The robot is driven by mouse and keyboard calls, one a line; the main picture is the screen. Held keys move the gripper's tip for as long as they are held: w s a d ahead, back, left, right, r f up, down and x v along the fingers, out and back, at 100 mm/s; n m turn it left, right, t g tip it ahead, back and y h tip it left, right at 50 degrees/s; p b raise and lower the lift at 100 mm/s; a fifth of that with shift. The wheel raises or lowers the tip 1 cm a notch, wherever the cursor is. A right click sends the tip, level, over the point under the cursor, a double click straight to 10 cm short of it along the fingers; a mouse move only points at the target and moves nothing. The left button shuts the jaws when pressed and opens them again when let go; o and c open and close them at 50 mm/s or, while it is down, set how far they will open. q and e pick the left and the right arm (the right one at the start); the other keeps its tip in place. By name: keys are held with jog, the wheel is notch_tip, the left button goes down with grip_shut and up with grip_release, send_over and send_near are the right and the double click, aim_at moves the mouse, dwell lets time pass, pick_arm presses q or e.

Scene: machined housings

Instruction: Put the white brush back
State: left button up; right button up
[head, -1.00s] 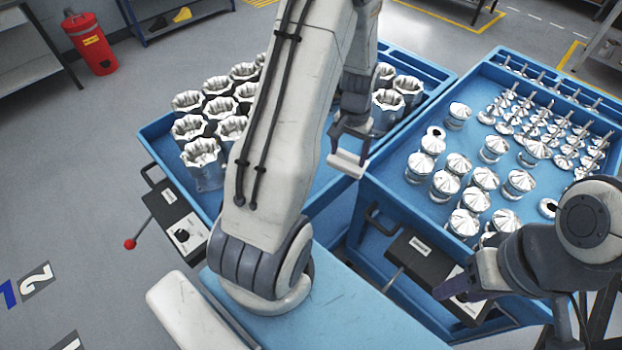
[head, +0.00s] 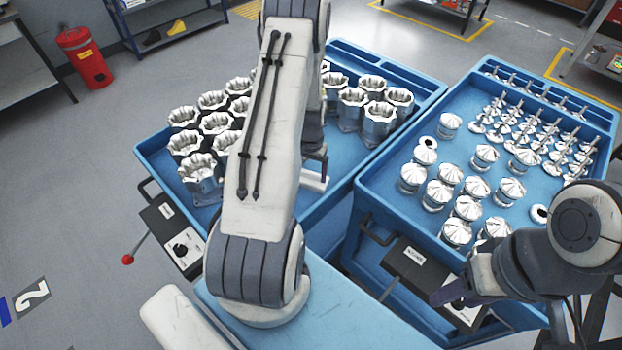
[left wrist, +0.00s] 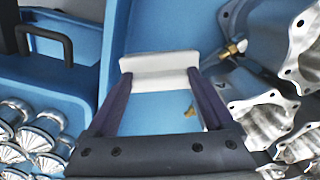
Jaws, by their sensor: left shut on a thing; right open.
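The white brush (head: 313,182) is a pale block held in my left gripper (head: 314,172), over the inner part of the left blue tray. In the left wrist view the white brush (left wrist: 160,66) spans between the two dark fingers of my left gripper (left wrist: 160,82), which are shut on it. My left arm hides part of the tray and some housings in the head view. My right gripper (head: 455,293) is open and empty at the lower right, in front of the right cart.
The left blue tray (head: 420,92) holds several machined housings (head: 200,172). The right blue tray (head: 385,200) holds several pistons (head: 468,207) and valves (head: 520,115). In the left wrist view, housings (left wrist: 262,120) stand close to the right finger, and small brass parts (left wrist: 232,50) show nearby.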

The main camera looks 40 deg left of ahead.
aim_at(311, 179)
pick_arm(q)
notch_tip(311, 179, down, 4)
jog(key=shift+f+p, duration=0.1)
jog(key=shift+p, duration=0.4)
jog(key=shift+f, duration=0.15)
jog(key=shift+f, duration=0.2)
jog(key=o, duration=1.2)
jog(key=shift+r, duration=0.1)
